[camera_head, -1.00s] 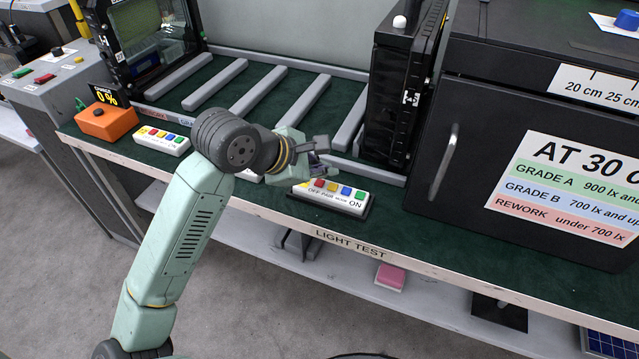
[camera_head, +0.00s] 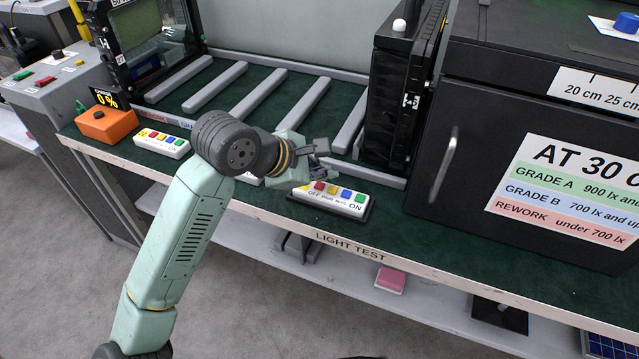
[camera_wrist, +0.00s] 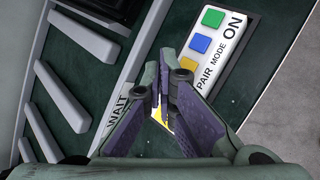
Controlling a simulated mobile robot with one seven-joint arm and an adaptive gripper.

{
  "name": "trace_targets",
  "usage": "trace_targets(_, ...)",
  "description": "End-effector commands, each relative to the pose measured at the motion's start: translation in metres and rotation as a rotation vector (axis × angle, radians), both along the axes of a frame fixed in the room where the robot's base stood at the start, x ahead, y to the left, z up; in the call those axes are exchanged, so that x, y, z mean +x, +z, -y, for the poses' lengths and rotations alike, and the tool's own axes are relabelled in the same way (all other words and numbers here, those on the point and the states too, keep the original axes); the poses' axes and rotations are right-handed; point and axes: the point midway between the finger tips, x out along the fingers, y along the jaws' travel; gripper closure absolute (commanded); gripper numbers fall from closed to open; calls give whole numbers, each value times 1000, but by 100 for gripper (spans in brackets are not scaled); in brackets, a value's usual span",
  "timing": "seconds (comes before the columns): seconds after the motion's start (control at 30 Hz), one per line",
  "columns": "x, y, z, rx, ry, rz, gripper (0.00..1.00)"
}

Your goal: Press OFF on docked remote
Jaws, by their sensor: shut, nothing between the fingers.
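The docked remote (camera_head: 335,202) is white with a row of coloured buttons and sits in a dark cradle near the bench's front edge. Its right end is marked ON beside a green button (camera_head: 360,198); OFF is printed toward the left end. My gripper (camera_head: 324,170) is shut and empty, just over the remote's left part. In the wrist view, the remote (camera_wrist: 229,45) shows green, blue and yellow buttons. My fingertips (camera_wrist: 160,88) hide its OFF end, with a yellow patch (camera_wrist: 163,117) between the fingers. I cannot tell whether they touch it.
Another white remote (camera_head: 162,143) and an orange box (camera_head: 106,124) lie left on the bench. A third white item is mostly hidden behind my arm. A black upright housing (camera_head: 395,110) and a dark cabinet (camera_head: 480,170) stand behind and right. Grey rails (camera_head: 262,95) lie behind.

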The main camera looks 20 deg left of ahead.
Motion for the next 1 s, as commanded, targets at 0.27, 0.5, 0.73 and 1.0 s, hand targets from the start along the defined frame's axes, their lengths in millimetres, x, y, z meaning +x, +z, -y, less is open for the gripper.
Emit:
trace_targets(0.27,0,-3,0,1,-1,0,100)
trace_targets(0.5,0,-9,0,0,0,0,100)
trace_targets(0.73,0,-9,0,0,0,0,100)
trace_targets(1.0,0,-9,0,0,0,0,100)
